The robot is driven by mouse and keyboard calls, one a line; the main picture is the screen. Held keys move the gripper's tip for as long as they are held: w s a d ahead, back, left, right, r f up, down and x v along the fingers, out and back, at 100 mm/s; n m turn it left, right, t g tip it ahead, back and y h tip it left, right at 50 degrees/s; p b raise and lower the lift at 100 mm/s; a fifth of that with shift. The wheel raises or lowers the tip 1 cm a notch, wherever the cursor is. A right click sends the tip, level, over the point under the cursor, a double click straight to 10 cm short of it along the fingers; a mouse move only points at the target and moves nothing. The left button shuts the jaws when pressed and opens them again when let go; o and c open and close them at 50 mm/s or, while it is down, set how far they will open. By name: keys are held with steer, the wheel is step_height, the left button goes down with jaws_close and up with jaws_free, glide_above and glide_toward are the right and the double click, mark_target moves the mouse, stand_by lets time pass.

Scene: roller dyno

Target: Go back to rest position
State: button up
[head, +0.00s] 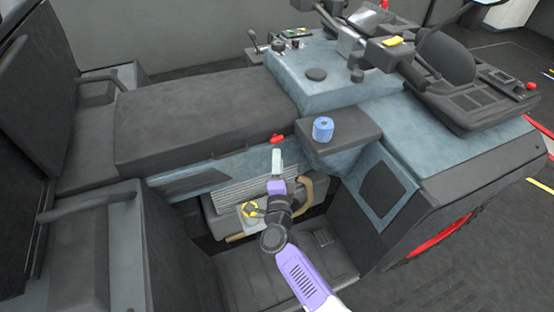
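My arm reaches up from the bottom middle, and my gripper (277,156) is at its far end, in front of the side of the long dark seat. A small red knob-like piece (277,139) shows right at the fingertips. I cannot tell whether the gripper touches or holds it. The fingers are too small in this view to tell whether they are open or shut. My arm's wrist and links hide part of the footwell and the panel behind them.
A blue roll or cup (322,129) stands on a dark ledge (350,131), right of my gripper. The footwell floor (255,285) looks clear.

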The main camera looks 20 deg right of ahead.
stand_by(0.3)
steer(key=s+a+r+n+t+y, duration=0.3)
steer(key=s+r+n, duration=0.1)
steer(key=r+n, duration=0.3)
steer(key=s+r+n+g+y, duration=0.2)
steer(key=s+n, duration=0.5)
steer(key=s, duration=1.5)
steer(key=s+r+n+g+y, duration=0.1)
steer(key=s+n, duration=0.5)
steer(key=s, duration=1.6)
steer(key=shift+s+d+r+n+g+y, duration=0.25)
steer(key=shift+r+n+g+y, duration=0.2)
steer(key=shift+g, duration=0.75)
steer(key=shift+f, duration=0.1)
